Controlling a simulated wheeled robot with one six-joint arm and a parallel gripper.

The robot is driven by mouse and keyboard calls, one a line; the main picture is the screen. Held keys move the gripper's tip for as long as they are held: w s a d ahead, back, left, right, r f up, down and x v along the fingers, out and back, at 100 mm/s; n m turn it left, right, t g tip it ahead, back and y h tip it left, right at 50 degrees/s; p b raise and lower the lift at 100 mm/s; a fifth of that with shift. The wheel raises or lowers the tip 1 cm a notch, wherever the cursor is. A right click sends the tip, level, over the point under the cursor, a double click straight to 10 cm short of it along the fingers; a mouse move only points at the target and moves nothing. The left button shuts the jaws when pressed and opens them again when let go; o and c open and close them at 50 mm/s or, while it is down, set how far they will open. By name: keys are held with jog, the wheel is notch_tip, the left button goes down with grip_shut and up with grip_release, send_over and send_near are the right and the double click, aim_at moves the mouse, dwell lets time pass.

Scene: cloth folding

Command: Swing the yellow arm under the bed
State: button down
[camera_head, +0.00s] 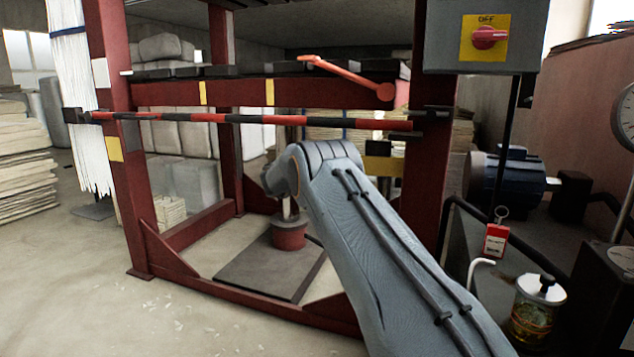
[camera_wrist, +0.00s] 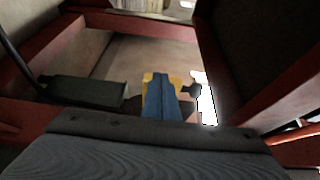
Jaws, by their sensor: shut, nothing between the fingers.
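The bed is a dark red beam with dark slats on top (camera_head: 240,92), spanning the press frame. A short yellow piece (camera_head: 377,167), which may be the yellow arm, shows below the bed by the right post, beside my forearm. In the wrist view a yellow part (camera_wrist: 148,77) lies just beyond my gripper (camera_wrist: 158,78), partly covered by it. My gripper's blue fingers are shut with nothing between them. I cannot tell whether they touch the yellow part. In the head view my forearm reaches below the bed and hides the gripper.
A red-and-black striped bar (camera_head: 200,118) crosses the front of the frame. An orange lever (camera_head: 345,76) lies at the bed. A red jack-like cylinder (camera_head: 289,234) stands on a dark plate (camera_head: 262,262) below. A switch box (camera_head: 486,50) and motor (camera_head: 500,183) crowd the right. The left floor is open.

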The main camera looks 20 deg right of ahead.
jog(key=shift+w+d+b, duration=0.45)
jog(key=shift+w+b, duration=0.25)
jog(key=shift+w, duration=0.1)
jog(key=shift+w+d+b, duration=0.45)
jog(key=shift+w+b, duration=0.2)
jog(key=shift+w, duration=0.15)
jog(key=shift+a, duration=0.1)
jog(key=w+a+p, duration=0.1)
jog(key=a, duration=1)
jog(key=shift+a, duration=0.25)
jog(key=shift+w+r, duration=0.1)
